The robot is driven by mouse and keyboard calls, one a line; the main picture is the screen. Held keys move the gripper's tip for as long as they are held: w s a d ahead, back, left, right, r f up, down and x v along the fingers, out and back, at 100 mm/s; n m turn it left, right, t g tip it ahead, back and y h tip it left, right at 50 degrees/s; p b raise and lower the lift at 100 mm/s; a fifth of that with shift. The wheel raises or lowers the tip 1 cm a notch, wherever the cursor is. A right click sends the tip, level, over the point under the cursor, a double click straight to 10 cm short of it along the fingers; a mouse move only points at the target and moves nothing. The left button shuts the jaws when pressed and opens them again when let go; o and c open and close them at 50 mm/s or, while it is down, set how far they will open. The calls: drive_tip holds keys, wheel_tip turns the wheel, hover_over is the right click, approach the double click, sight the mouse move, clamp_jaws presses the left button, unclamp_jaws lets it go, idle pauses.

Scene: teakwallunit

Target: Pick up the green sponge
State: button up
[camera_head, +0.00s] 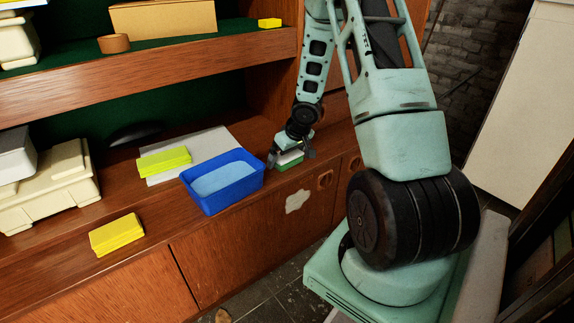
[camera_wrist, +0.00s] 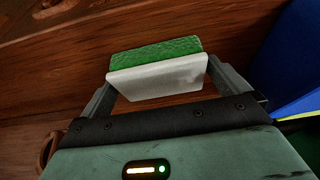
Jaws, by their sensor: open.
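The green sponge (camera_head: 289,163) has a green layer and a whitish layer and lies on the wooden shelf, to the right of the blue bin. In the wrist view the sponge (camera_wrist: 155,67) sits between the two fingers, its white side nearer to me. My gripper (camera_head: 291,158) is at the sponge, pointing down, with its fingers on either side. In the wrist view my gripper (camera_wrist: 158,80) is open; the fingers come close to the sponge's ends. I cannot tell whether they touch it.
The blue bin (camera_head: 221,198) with light-blue contents stands left of my gripper and shows at the right edge of the wrist view (camera_wrist: 298,60). Yellow sponge-like blocks (camera_head: 117,235) and a grey sheet (camera_head: 214,141) lie farther left. An upper shelf (camera_head: 150,75) overhangs behind.

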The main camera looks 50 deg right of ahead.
drive_tip(key=c, duration=0.8)
wheel_tip(320, 180, up, 10)
drive_tip(key=p, duration=0.8)
drive_tip(key=shift+p, duration=0.3)
drive_tip(key=shift+o, duration=0.4)
